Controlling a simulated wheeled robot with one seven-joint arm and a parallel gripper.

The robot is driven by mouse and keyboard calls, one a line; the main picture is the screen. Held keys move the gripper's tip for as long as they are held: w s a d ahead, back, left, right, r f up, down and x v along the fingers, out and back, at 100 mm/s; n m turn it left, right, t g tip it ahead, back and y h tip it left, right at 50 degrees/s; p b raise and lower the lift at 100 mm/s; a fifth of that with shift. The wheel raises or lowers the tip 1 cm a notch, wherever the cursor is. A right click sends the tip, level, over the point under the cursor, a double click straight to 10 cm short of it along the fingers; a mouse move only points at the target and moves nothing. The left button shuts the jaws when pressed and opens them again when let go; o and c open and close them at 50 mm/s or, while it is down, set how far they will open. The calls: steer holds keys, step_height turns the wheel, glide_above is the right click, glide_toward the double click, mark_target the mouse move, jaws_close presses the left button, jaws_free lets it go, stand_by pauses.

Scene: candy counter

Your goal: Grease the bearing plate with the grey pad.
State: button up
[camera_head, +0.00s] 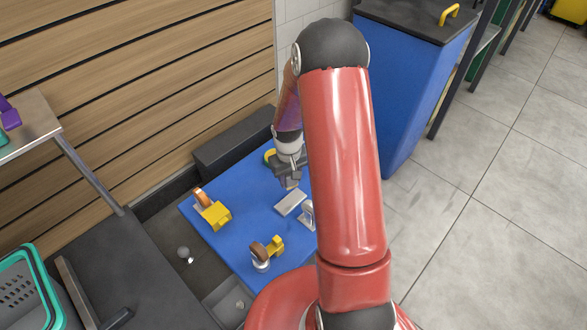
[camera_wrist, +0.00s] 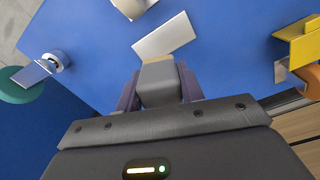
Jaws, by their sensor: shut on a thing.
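My gripper (camera_head: 289,172) is shut on the grey pad (camera_wrist: 159,84), a grey block with a tan strip at its far end. The pad sits between the two dark fingers in the wrist view. The bearing plate (camera_head: 291,201), a flat pale grey rectangle, lies on the blue board (camera_head: 240,182). It also shows in the wrist view (camera_wrist: 166,36), just beyond the pad's tip. In the head view the gripper is at the plate's far side. I cannot tell whether the pad touches the plate.
A yellow caster with an orange wheel (camera_head: 213,212) and a yellow caster with a brown wheel (camera_head: 268,251) stand on the board. A grey metal caster (camera_head: 307,214) is close beside the plate. A metal bracket with a teal wheel (camera_wrist: 28,80) is at left in the wrist view.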

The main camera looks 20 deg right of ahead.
mark_target(296, 186)
steer(key=shift+s+d+f+p, duration=0.3)
steer(key=shift+d+f, duration=0.15)
steer(key=shift+f, duration=0.1)
steer(key=shift+s+d+f+p, duration=0.15)
steer(key=shift+d+f+p, duration=0.1)
steer(key=shift+d+f, duration=0.25)
steer(key=shift+a+f+b, duration=0.1)
steer(key=shift+f+b, duration=1)
steer(key=shift+f, duration=0.45)
steer(key=shift+f, duration=0.1)
steer(key=shift+f+b, duration=0.55)
steer(key=shift+f+b, duration=0.3)
steer(key=shift+b, duration=0.05)
